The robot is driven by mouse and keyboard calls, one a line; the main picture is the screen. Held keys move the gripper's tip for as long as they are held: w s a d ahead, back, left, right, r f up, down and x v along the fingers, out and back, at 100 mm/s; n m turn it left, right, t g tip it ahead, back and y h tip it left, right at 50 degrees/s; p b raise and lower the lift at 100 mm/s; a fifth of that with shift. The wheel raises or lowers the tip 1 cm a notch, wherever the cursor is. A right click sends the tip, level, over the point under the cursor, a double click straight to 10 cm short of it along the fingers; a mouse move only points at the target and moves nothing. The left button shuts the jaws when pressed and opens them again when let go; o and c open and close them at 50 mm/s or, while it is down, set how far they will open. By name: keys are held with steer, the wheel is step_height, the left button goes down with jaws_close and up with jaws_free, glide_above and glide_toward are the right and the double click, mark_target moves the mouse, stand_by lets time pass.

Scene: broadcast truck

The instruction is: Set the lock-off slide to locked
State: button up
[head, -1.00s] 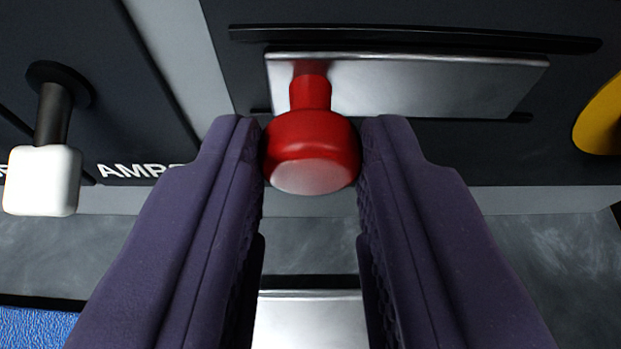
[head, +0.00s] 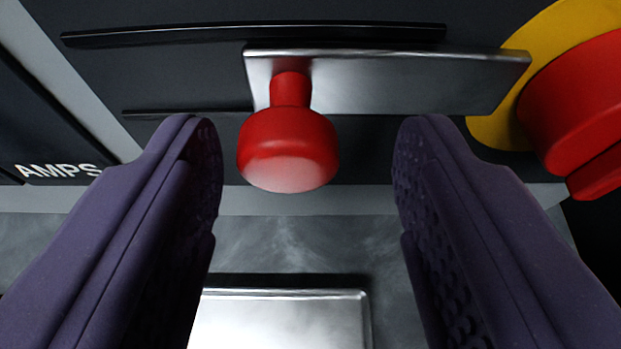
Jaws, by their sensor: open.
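The lock-off slide is a silver metal plate (head: 410,82) between two dark rails on a dark panel in the head view. A red knob (head: 288,150) sticks out from the plate's left end. The plate lies at the right end of the rails, and its right end overlaps a yellow disc (head: 490,128). My gripper (head: 308,150) is open, with one purple finger on each side of the red knob. There is a gap on both sides, wider on the right, and neither finger visibly touches the knob.
A large red button-like part (head: 580,110) stands out in front of the yellow disc at the right. A panel marked AMPS (head: 60,170) is at the left. A shiny metal plate (head: 280,320) lies below, between my fingers. The rails' left part (head: 160,38) is bare.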

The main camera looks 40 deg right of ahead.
steer(key=p+v, duration=0.2)
steer(key=v, duration=0.5)
steer(key=shift+s+a+p, duration=0.2)
steer(key=shift+s+p, duration=0.1)
steer(key=shift+p, duration=0.05)
steer(key=shift+r, duration=0.1)
